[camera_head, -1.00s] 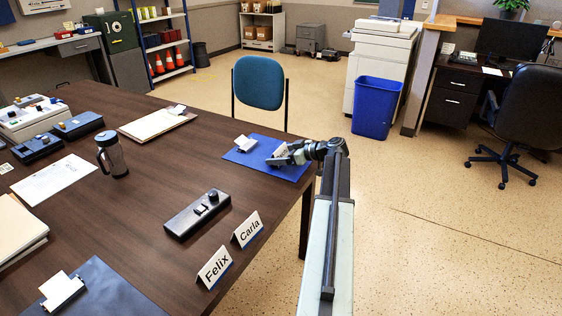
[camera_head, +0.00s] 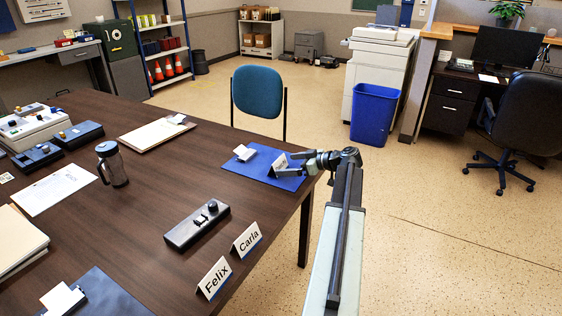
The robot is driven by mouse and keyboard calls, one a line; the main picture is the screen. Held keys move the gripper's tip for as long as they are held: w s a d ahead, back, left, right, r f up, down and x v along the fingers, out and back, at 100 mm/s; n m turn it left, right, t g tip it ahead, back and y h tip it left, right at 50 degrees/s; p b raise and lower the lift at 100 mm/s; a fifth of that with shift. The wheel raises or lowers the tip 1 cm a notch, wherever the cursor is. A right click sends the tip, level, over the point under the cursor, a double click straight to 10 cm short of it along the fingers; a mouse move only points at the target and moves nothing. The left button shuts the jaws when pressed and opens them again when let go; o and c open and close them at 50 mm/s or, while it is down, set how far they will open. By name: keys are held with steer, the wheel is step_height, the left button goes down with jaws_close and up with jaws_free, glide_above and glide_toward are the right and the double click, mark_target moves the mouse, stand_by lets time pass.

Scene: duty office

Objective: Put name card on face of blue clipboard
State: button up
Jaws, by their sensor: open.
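The blue clipboard (camera_head: 264,176) lies at the far right edge of the table, with its silver clip (camera_head: 245,153) at its left end. A small white name card (camera_head: 280,162) with dark lettering stands tilted on the clipboard's face, near the right side. My gripper (camera_head: 286,164) is open, just right of the card, and its fingers reach low over the clipboard. The picture is too small to tell whether a finger still touches the card. Two other name cards, Felix (camera_head: 214,279) and Carla (camera_head: 247,241), stand at the table's near right edge.
A clipboard with paper (camera_head: 157,134) lies at the back, and a dark blue one (camera_head: 110,297) at the front. A blue chair (camera_head: 257,92) stands behind the table.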

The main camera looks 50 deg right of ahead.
steer(key=p+v, duration=0.1)
steer(key=v, duration=0.4)
steer(key=shift+s+r+p, duration=0.2)
steer(key=shift+r+p, duration=0.05)
steer(key=shift+p, duration=0.05)
steer(key=shift+s+d+r, duration=0.1)
steer(key=shift+s+d, duration=0.05)
steer(key=shift+s, duration=0.3)
